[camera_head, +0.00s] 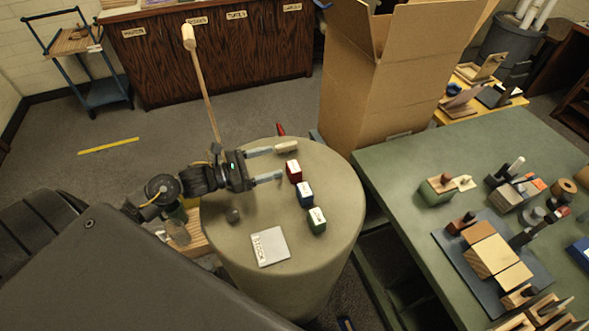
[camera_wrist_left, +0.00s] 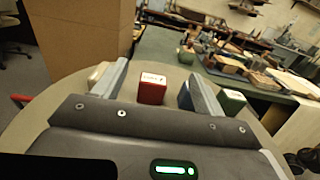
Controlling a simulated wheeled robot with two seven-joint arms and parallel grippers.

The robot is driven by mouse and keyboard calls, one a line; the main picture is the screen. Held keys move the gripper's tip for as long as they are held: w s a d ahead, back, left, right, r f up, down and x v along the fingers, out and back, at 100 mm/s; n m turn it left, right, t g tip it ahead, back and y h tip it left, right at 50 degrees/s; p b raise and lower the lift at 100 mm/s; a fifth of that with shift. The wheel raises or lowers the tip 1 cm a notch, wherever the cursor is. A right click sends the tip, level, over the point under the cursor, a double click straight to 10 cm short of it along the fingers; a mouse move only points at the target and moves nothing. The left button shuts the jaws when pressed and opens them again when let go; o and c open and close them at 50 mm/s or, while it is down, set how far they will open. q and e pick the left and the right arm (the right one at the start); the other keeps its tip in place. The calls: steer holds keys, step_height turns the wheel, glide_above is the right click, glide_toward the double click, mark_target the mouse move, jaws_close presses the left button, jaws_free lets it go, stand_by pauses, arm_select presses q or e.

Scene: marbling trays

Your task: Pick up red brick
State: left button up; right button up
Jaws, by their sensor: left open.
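The red brick (camera_head: 294,171) stands on the round drab table (camera_head: 340,190), with a white label on its top. My left gripper (camera_head: 279,162) is open just to the left of it, its fingers reaching toward it. In the left wrist view the red brick (camera_wrist_left: 152,90) shows between the two fingers of the left gripper (camera_wrist_left: 157,70), slightly beyond them, and nothing is held. A blue brick (camera_head: 305,194) stands close beside the red one; the right finger partly hides it in the wrist view. My right gripper is not in view.
A green brick (camera_head: 317,221) stands in line beyond the blue one. A pale block (camera_head: 287,147) lies near the upper finger. A white labelled card (camera_head: 270,247) and a dark ball (camera_head: 233,215) lie on the table. A tall cardboard box (camera_head: 350,100) and a green worktable (camera_head: 400,170) stand to the right.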

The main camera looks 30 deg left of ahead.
mark_target(291, 167)
arm_select(q)
step_height(291, 167, down, 5)
steer(key=shift+w+d+r+p, duration=0.1)
steer(key=shift+w+r+p, duration=0.1)
steer(key=shift+p, duration=0.2)
steer(key=shift+w+d+r, duration=0.15)
steer(key=shift+w+d, duration=0.1)
steer(key=shift+w, duration=0.05)
steer(key=shift+w+d, duration=0.25)
steer(key=shift+w+d+p, duration=0.3)
steer(key=shift+w+p, duration=0.05)
steer(key=shift+p, duration=0.15)
steer(key=p+x, duration=0.1)
steer(key=x, duration=0.3)
steer(key=shift+p, duration=0.3)
steer(key=shift+w+d, duration=0.35)
steer(key=shift+a, duration=0.1)
steer(key=shift+c, duration=0.8)
steer(key=c, duration=0.9)
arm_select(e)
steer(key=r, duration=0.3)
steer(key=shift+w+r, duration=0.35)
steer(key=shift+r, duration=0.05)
